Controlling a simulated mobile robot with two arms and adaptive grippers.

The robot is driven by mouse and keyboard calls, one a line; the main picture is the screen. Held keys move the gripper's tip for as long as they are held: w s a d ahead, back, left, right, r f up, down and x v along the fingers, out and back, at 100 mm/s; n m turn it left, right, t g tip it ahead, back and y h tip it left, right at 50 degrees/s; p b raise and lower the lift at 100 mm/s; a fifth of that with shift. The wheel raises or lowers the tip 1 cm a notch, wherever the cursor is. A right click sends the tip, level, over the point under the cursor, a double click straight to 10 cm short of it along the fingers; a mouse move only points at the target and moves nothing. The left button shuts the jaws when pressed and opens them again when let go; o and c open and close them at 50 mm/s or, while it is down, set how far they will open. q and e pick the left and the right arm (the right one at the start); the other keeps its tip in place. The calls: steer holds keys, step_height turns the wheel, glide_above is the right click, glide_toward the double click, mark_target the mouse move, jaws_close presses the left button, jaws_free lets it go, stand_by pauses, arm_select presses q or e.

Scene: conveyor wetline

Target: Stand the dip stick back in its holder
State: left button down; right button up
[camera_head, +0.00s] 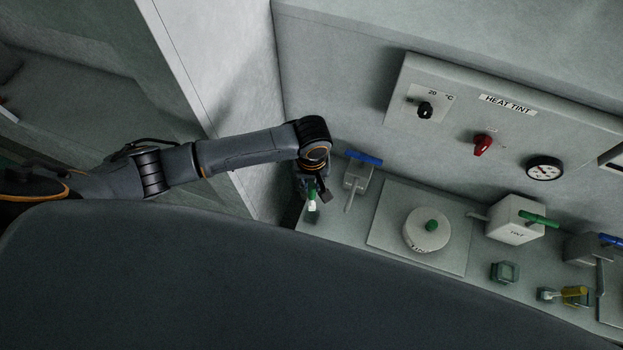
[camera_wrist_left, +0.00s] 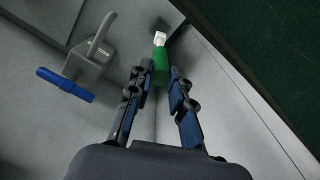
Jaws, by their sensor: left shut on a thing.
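The dip stick (camera_head: 312,202), green with a white end, is at my left gripper (camera_head: 316,188), by the left end of the bench. In the left wrist view the left gripper (camera_wrist_left: 158,82) is shut on the green part of the dip stick (camera_wrist_left: 160,64), with its white end pointing away from the palm. A small teal, square, open-topped piece (camera_head: 504,271) on the bench may be the holder; I cannot tell for sure. My right gripper is not in view.
A blue-handled tap (camera_head: 360,170) stands close beside the left gripper. A round white lidded pot (camera_head: 427,230) with a green knob, a white box (camera_head: 513,220) with a green lever and a yellow-handled item (camera_head: 575,295) stand further right. A control panel (camera_head: 500,125) is behind.

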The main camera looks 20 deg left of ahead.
mark_target(311, 197)
arm_select(q)
steer(key=shift+a+r+p, duration=0.1)
steer(key=shift+p, duration=0.4)
step_height(311, 197, down, 5)
steer(key=shift+r+b, duration=0.1)
steer(key=shift+b, duration=0.9)
steer(key=shift+f+b, duration=0.9)
steer(key=shift+f, duration=1.2)
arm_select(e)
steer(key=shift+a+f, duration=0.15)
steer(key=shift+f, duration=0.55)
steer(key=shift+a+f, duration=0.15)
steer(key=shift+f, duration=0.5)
arm_select(q)
steer(key=shift+f, duration=0.6)
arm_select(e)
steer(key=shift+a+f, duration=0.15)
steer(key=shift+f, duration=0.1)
arm_select(q)
steer(key=c, duration=1.1)
jaws_free()
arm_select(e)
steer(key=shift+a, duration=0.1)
